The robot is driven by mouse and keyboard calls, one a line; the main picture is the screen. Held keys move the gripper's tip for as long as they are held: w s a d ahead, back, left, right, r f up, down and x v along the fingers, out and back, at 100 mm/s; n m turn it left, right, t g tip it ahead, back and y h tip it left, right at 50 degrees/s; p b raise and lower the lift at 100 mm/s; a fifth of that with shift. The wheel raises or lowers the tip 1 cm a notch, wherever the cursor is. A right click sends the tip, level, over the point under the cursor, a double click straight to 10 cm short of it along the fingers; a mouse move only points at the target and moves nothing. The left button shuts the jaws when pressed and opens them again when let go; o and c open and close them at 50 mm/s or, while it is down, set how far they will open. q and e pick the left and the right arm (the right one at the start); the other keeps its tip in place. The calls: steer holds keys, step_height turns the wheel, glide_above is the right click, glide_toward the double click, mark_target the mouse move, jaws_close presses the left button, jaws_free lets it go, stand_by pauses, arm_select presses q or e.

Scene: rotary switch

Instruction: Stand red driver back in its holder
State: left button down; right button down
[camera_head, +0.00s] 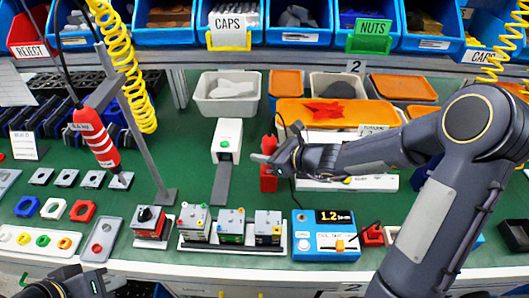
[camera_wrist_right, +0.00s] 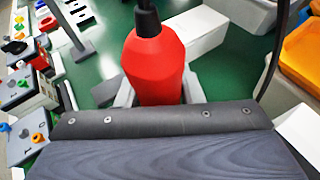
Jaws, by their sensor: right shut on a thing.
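A red driver (camera_head: 268,180) stands upright over the green bench mat in the middle of the head view. My right gripper (camera_head: 268,160) reaches in from the right and is shut on it. In the right wrist view the red driver (camera_wrist_right: 156,65) fills the middle, its black top and cable pointing up; its lower end is hidden. A small red block (camera_head: 372,235) beside the blue controller (camera_head: 325,235) may be the holder; I cannot tell for sure. My left gripper (camera_head: 80,285) is partly cut off at the bottom left; its fingers are unclear.
Another red tool (camera_head: 97,138) hangs from a yellow coiled hose at the left. A white box with a green button (camera_head: 227,140) stands left of the held driver. Several switch units (camera_head: 230,225) line the front. Orange-lidded trays (camera_head: 335,115) lie behind.

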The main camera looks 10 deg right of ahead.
steer(key=shift+f+b, duration=0.2)
steer(key=shift+b, duration=0.15)
steer(key=c, duration=0.9)
jaws_free()
steer(key=p+v, duration=0.1)
steer(key=v, duration=0.6)
steer(key=shift+s+d, duration=0.3)
steer(key=shift+r, duration=0.15)
